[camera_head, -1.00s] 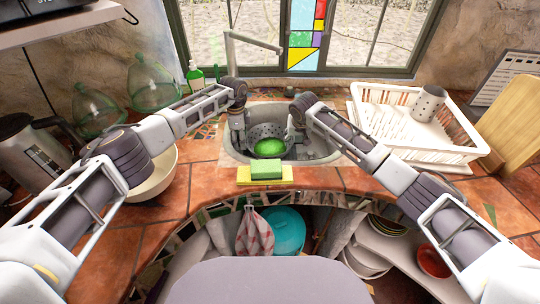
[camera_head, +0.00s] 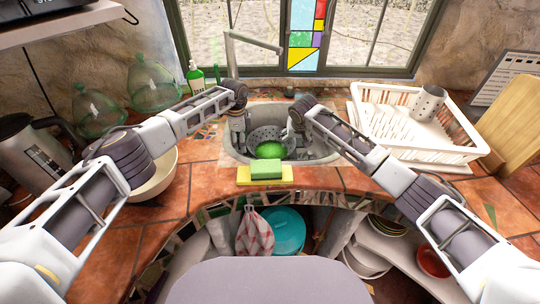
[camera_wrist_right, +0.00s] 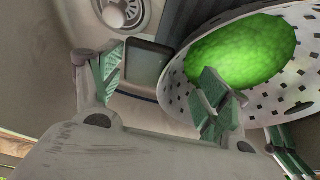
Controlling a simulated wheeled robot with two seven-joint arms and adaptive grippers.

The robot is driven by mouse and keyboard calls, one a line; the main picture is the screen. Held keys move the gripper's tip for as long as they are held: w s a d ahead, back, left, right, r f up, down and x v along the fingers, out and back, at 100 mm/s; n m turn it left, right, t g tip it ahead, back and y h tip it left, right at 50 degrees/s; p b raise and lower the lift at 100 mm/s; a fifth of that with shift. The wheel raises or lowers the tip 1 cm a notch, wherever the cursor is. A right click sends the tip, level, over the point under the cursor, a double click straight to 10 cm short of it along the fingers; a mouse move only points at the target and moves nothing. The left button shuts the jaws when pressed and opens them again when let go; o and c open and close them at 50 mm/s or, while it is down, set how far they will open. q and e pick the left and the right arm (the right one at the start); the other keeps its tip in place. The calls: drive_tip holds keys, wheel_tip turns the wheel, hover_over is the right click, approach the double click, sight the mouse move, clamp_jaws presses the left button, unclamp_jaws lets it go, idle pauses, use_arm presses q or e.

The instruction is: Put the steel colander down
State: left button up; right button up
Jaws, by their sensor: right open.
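The steel colander (camera_head: 266,133) is in the sink, its perforated wall showing behind a green round item (camera_head: 268,151) inside it. In the right wrist view the colander (camera_wrist_right: 175,95) is tilted, with the bright green, bumpy item (camera_wrist_right: 240,52) in it. My right gripper (camera_wrist_right: 160,88) is open; one finger overlaps the colander's near edge, the other is clear of it. In the head view my right gripper (camera_head: 289,138) is at the colander's right side. My left gripper (camera_head: 240,142) is at its left side, its fingertips too small to read. Whether the colander touches the sink bottom is hidden.
The sink (camera_head: 325,150) has a drain (camera_wrist_right: 122,12). A green sponge (camera_head: 266,168) lies on a yellow cloth (camera_head: 250,182) at the front edge. A white dish rack (camera_head: 440,155) stands right, a bowl (camera_head: 160,182) left, and a soap bottle (camera_head: 196,80) behind.

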use_arm(q)
wheel_tip(320, 180, up, 12)
idle(0.7)
use_arm(e)
drive_tip(key=shift+r, duration=0.1)
idle(0.3)
drive_tip(key=v, duration=1.1)
drive_tip(key=shift+s+r, duration=0.25)
drive_tip(key=shift+r, duration=0.05)
use_arm(q)
drive_tip(key=shift+r, duration=0.1)
use_arm(e)
drive_tip(key=shift+r, duration=0.1)
use_arm(q)
wheel_tip(320, 180, up, 9)
drive_tip(key=p, duration=0.9)
use_arm(e)
wheel_tip(320, 180, up, 9)
use_arm(q)
drive_tip(key=shift+r+p, duration=0.45)
drive_tip(key=shift+p, duration=0.1)
use_arm(e)
drive_tip(key=shift+r, duration=0.5)
